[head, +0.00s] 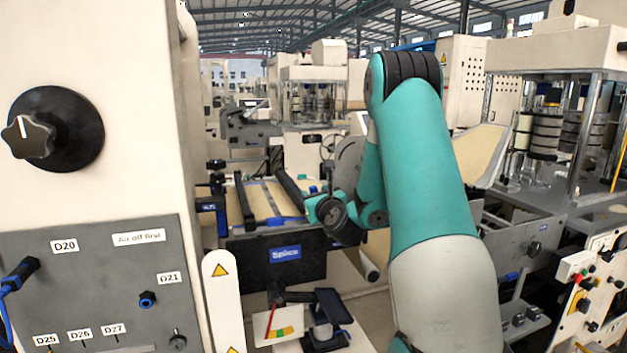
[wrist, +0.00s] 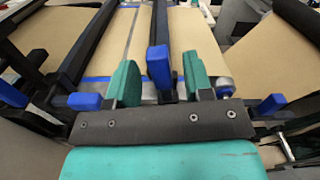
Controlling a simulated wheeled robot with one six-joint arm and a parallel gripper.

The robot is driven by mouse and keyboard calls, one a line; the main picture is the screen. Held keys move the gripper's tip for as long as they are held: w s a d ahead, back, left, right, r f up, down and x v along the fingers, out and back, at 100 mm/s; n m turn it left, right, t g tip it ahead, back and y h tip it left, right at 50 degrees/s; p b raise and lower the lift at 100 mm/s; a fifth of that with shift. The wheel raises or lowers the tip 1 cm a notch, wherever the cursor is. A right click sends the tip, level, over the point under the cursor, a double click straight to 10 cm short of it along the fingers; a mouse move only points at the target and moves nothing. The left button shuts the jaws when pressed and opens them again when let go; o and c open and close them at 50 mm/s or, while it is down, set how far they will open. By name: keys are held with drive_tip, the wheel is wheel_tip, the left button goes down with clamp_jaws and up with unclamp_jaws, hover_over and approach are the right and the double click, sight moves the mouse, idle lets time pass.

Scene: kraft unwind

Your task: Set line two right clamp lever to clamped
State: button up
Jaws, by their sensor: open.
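In the wrist view my gripper (wrist: 159,72) is open, with two teal fingers pointing away over the splice table (head: 288,240). A blue-ended lever (wrist: 158,62) stands upright between the fingers, with a gap showing on both sides. More blue ends show at the left (wrist: 85,101) and right (wrist: 270,104) of the gripper. Dark bars (wrist: 90,45) lie across the brown kraft web (wrist: 205,35). I cannot tell which blue end is line two's right clamp lever. In the head view my wrist is over the table's right part and hides the fingers.
A cream cabinet with a black knob (head: 55,128) and grey panel (head: 100,285) stands close at the left. A machine with rollers (head: 545,135) and a button panel (head: 590,290) stands at the right. A small stand with a coloured card (head: 280,325) is below the table.

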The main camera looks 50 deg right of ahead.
drive_tip(key=shift+p+x, duration=0.4)
drive_tip(key=shift+x, duration=0.55)
clamp_jaws()
